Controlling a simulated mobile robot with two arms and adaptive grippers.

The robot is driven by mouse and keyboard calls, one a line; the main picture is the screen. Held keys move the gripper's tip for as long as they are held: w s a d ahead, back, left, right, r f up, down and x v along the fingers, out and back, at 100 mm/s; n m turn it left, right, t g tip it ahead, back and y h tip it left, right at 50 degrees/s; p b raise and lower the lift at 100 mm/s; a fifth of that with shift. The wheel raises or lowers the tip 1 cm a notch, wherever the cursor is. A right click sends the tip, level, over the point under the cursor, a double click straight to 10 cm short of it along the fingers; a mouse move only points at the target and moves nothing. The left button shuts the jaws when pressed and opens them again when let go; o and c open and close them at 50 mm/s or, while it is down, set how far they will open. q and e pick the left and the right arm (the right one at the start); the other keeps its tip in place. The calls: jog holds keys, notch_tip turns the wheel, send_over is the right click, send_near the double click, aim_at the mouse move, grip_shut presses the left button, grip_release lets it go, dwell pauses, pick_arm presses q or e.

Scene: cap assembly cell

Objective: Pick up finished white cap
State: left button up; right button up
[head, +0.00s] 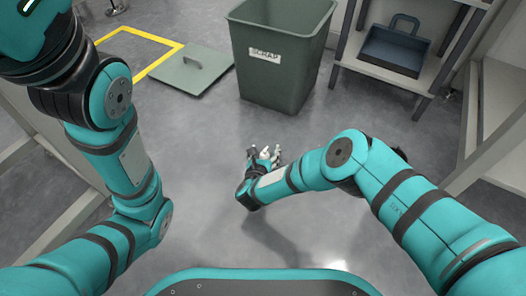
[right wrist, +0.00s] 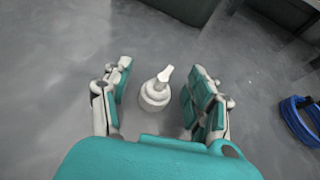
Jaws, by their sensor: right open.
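The white cap (right wrist: 154,95), a pump-type top with a nozzle pointing up and to the right, shows in the right wrist view. It lies between the two spread fingers of my right gripper (right wrist: 160,92), with grey floor visible on both sides of it, so neither finger touches it. In the head view my right gripper (head: 265,154) is low over the floor in front of the bin; the cap is small and hard to make out there among the fingers. My left arm is raised at the left, and its gripper is out of the picture.
A green bin (head: 282,70) marked SCRAP stands beyond my right gripper. Its flat lid (head: 188,72) lies on the floor left of it. A shelf (head: 405,75) with a dark blue tray (head: 393,54) stands at right. A blue item (right wrist: 299,118) shows in the right wrist view.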

jog(key=c, duration=0.9)
